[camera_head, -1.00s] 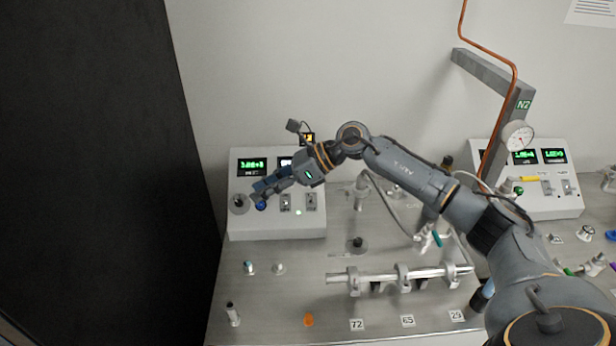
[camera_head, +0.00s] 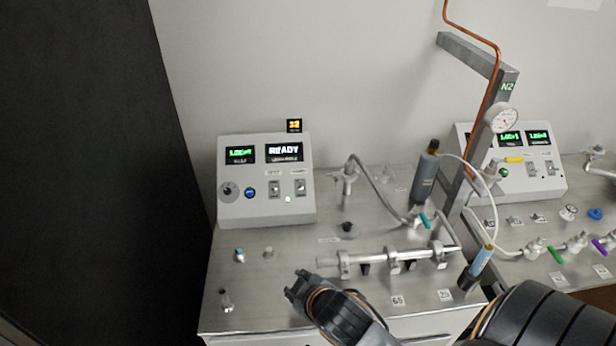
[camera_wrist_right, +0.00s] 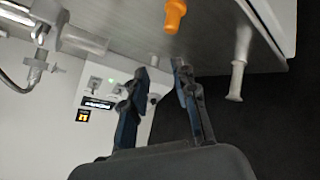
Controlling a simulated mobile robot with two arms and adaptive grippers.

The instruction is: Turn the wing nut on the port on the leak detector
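The leak detector (camera_head: 266,205) is a light grey box at the left back of the bench, with two green-and-white displays, one reading READY. Its front has a dark round dial (camera_head: 228,190), a blue button (camera_head: 250,193) and switches. I cannot make out a wing nut for certain; a metal port with a hose (camera_head: 349,172) stands to the box's right. My right gripper (camera_head: 295,285) is low over the bench's front, apart from the box. In the right wrist view its fingers (camera_wrist_right: 159,70) are spread and empty, with the box (camera_wrist_right: 112,95) beyond them. My left gripper is not in view.
A horizontal metal rail with clamps (camera_head: 395,256) lies right of my gripper. An orange piece (camera_wrist_right: 175,15) and a metal post (camera_wrist_right: 238,65) are near it in the wrist view. A grey N2 stand (camera_head: 480,140) with copper pipe rises at right.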

